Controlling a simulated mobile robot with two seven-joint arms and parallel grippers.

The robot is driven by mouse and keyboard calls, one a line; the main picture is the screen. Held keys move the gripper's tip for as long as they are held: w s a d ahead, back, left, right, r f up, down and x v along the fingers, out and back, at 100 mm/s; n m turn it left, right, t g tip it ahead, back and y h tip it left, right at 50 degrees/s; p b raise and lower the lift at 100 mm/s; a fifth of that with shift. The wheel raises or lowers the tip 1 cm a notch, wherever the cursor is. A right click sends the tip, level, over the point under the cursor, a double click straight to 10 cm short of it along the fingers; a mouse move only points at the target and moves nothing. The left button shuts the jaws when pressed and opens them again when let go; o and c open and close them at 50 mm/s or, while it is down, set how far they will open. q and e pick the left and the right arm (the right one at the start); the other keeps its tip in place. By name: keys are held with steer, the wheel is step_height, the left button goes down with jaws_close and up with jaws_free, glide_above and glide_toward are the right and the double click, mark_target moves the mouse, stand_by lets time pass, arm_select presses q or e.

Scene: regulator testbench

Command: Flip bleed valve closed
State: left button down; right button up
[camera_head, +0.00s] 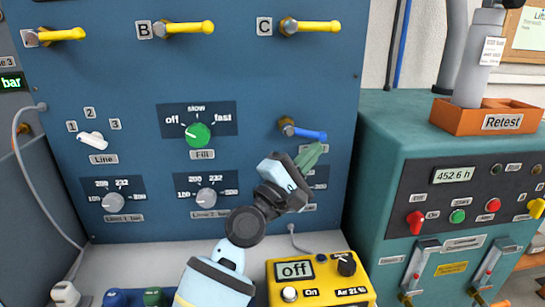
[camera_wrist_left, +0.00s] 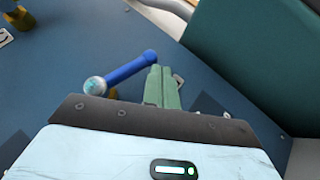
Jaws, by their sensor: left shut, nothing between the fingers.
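The valve with the blue lever (camera_head: 308,133) sits on the blue panel, right of the green Fill knob. Its lever points right and slightly down from its brass and metal pivot. In the left wrist view the blue lever (camera_wrist_left: 130,68) runs from the round pivot up to the right. My left gripper (camera_head: 315,150) is at the lever's free end, just below it, with its green fingers shut and empty. In the left wrist view the fingertips (camera_wrist_left: 160,70) are close beside the lever's tip; I cannot tell whether they touch. My gripper hides the label area below the valve. My right gripper is not in view.
Yellow levers B (camera_head: 185,27) and C (camera_head: 312,27) are above. The green Fill knob (camera_head: 198,135) points toward off. A yellow meter (camera_head: 318,282) reading "off" stands below. A teal cabinet (camera_head: 385,125) with an orange Retest tray (camera_head: 480,118) is at the right.

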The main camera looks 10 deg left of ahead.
arm_select(q)
steer(key=shift+w+d+r, duration=0.1)
steer(key=shift+d+r, duration=0.15)
steer(key=shift+r, duration=0.15)
steer(key=shift+d+r+p, duration=0.1)
steer(key=shift+d+p, duration=0.05)
steer(key=shift+p, duration=0.15)
stand_by(0.4)
steer(key=v, duration=0.7)
steer(key=shift+s+a, duration=0.2)
steer(key=shift+s, duration=0.05)
steer(key=shift+f, duration=0.3)
